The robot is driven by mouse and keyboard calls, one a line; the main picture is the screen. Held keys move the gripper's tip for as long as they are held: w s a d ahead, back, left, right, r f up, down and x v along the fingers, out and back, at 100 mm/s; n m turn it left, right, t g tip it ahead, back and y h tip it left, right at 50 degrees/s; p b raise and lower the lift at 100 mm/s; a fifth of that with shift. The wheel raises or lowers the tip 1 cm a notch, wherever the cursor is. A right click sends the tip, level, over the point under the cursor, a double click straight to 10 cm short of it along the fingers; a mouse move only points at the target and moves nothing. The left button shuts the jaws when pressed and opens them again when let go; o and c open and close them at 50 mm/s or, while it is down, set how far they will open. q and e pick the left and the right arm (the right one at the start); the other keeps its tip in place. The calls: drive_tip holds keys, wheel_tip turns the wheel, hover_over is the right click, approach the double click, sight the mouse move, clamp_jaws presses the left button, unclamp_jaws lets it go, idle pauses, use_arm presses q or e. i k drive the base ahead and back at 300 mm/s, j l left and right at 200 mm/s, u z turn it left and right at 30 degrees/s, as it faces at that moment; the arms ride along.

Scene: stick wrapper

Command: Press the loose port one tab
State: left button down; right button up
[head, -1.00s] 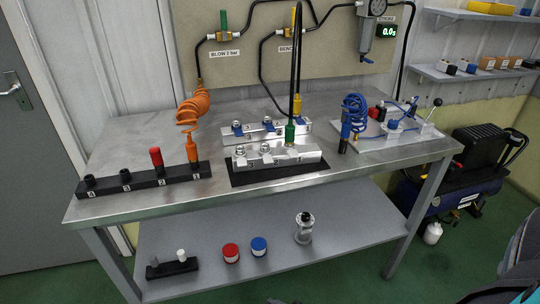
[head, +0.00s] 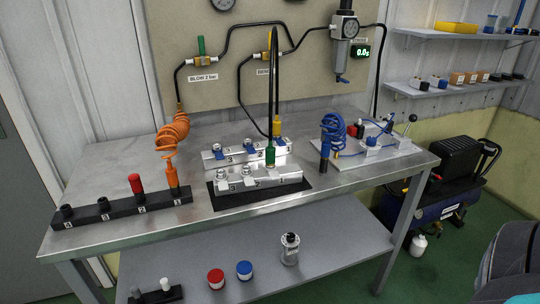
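Two silver numbered port blocks stand one behind the other in the middle of the metal table. The front block (head: 238,184) sits on a black mat (head: 305,189), with round fittings on its left part and a green plug (head: 270,156) with a black hose at its right part. The rear block (head: 232,160) carries blue tabs (head: 218,151) and a yellow plug (head: 277,126). The port numbers are small, and I cannot tell which tab belongs to a loose port one. Neither of my grippers is in view.
A black numbered rack (head: 88,216) with an orange coiled hose (head: 172,132) stands at the left. A blue coiled hose (head: 333,128) and a white plate (head: 350,162) are at the right. The lower shelf (head: 325,255) holds red and blue jars. Bare table (head: 130,165) shows at back left.

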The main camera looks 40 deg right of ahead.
sight(274, 174)
drive_tip(key=i+l+z, duration=0.15)
drive_tip(key=l+z, duration=0.25)
drive_tip(key=i+l+z, duration=0.15)
drive_tip(key=l+z, duration=0.25)
